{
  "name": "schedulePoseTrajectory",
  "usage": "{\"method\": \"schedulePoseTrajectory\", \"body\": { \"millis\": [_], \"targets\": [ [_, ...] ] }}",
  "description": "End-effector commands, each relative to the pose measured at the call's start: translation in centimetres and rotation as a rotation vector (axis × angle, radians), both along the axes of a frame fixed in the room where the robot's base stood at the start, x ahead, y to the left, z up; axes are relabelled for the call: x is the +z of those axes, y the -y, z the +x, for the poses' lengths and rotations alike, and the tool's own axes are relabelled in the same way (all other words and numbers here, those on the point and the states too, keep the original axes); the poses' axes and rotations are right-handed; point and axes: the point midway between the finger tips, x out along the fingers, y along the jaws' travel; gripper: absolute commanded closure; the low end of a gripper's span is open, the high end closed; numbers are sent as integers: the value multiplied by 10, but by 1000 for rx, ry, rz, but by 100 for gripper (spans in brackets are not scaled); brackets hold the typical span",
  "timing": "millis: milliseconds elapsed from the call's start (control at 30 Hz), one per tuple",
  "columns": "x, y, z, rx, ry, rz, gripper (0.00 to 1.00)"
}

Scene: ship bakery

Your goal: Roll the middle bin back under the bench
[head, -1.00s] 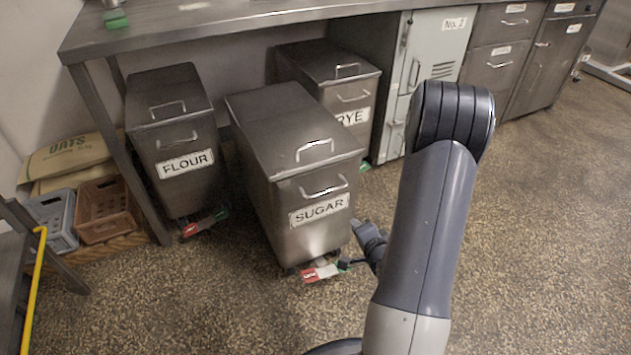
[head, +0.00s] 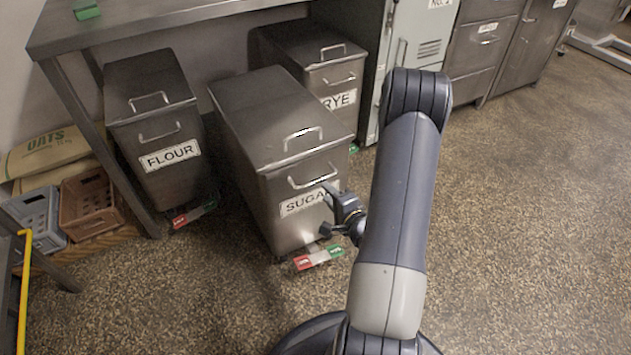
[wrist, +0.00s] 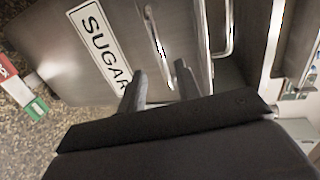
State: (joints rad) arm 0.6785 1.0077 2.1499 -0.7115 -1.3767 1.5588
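The middle bin (head: 265,115) is steel, labelled SUGAR, and stands on the floor jutting out further from the bench (head: 170,15) than its neighbours. Its front has a bar handle (head: 318,174) above the label; another handle is on the lid. A red and green pedal (head: 318,258) shows at its foot, also in the wrist view (wrist: 22,90). My gripper (head: 327,208) is at the bin's front, over the label's right end. In the wrist view its fingers (wrist: 160,70) are apart, with the front handle (wrist: 157,45) appearing between or just beyond them; contact is unclear.
The FLOUR bin (head: 150,115) stands left and the RYE bin (head: 320,62) right, both further under the bench. A bench leg (head: 100,150) is beside FLOUR. Crates (head: 90,203) sit at left, a pale locker (head: 420,50) at right. Floor at right is clear.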

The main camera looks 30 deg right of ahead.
Motion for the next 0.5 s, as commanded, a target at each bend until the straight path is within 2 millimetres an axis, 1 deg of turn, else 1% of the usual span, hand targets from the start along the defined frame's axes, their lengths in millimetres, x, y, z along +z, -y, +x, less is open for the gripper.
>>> {"method": "schedulePoseTrajectory", "body": {
  "millis": [33,300,500],
  "targets": [
    [-2,0,7,3,1,-2,68],
    [-10,-2,41,3,1,-2,68],
    [-14,-2,63,1,1,-2,68]
  ]
}}
